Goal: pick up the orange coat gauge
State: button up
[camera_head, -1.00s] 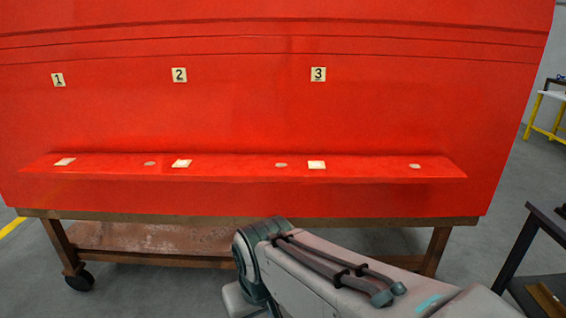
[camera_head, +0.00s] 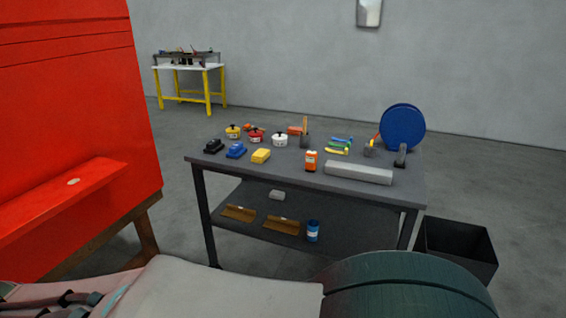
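A small orange block-shaped device with a pale band, which looks like the orange coat gauge (camera_head: 311,161), stands near the front edge of the dark workbench (camera_head: 290,177), around the middle of its top. Nothing covers it from this side, but its fine detail is too small to read. My arm crosses the bottom of the view, well in front of the bench. My gripper is not in view.
A grey bar (camera_head: 358,173) lies just right of the gauge, a yellow block (camera_head: 261,156) to its left. Pots, blue and black blocks, and a blue disc (camera_head: 402,128) share the top. A black bin (camera_head: 458,252) stands right. The red panel (camera_head: 70,130) is left.

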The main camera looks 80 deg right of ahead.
aim_at(310, 157)
jog(key=z, duration=2.5)
jog(key=i, duration=1.75)
jog(key=z, duration=0.25)
